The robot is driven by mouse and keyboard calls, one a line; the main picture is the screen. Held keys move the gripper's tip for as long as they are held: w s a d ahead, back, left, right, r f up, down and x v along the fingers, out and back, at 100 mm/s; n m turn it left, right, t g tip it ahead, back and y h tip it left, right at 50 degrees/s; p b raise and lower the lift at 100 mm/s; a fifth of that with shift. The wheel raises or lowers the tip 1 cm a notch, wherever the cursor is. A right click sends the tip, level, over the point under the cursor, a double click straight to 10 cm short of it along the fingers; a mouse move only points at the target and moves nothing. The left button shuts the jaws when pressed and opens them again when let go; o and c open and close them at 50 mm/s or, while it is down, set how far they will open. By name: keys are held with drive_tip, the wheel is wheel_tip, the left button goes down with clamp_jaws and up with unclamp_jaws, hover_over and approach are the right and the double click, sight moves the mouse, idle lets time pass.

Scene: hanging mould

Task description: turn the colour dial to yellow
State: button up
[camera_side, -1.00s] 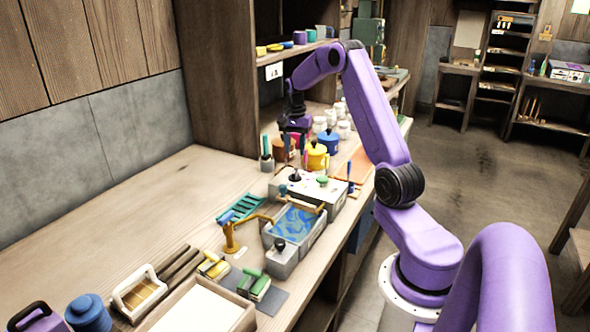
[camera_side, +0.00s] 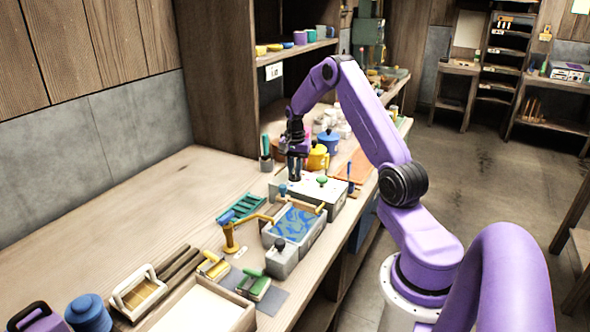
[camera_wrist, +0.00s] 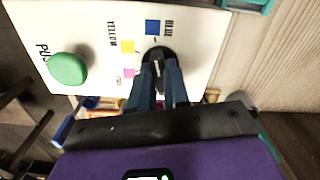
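The colour dial (camera_wrist: 157,53) is a dark round knob on a white-topped box (camera_wrist: 95,18). Around it in the wrist view are a blue patch (camera_wrist: 152,27) marked BLUE, a yellow patch (camera_wrist: 127,47) marked YELLOW and a pink patch (camera_wrist: 129,73). My gripper (camera_wrist: 161,64) points down over the dial, its two fingers apart with the dial's middle between them. Whether they touch it I cannot tell. In the side view my gripper (camera_side: 296,178) is low over the left part of the box (camera_side: 335,198) and hides the dial. The dial's setting is unclear.
A green push button (camera_wrist: 67,68) is on the same box, and it also shows in the side view (camera_side: 322,180). A tray of blue liquid (camera_side: 296,222) stands in front. A yellow pot (camera_side: 317,157) and a blue pot (camera_side: 329,141) stand behind.

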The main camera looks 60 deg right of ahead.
clamp_jaws()
drive_tip(key=n, duration=0.9)
drive_tip(key=shift+r+n, duration=0.1)
drive_tip(key=shift+n, duration=0.3)
idle(0.5)
drive_tip(key=o, duration=0.6)
unclamp_jaws()
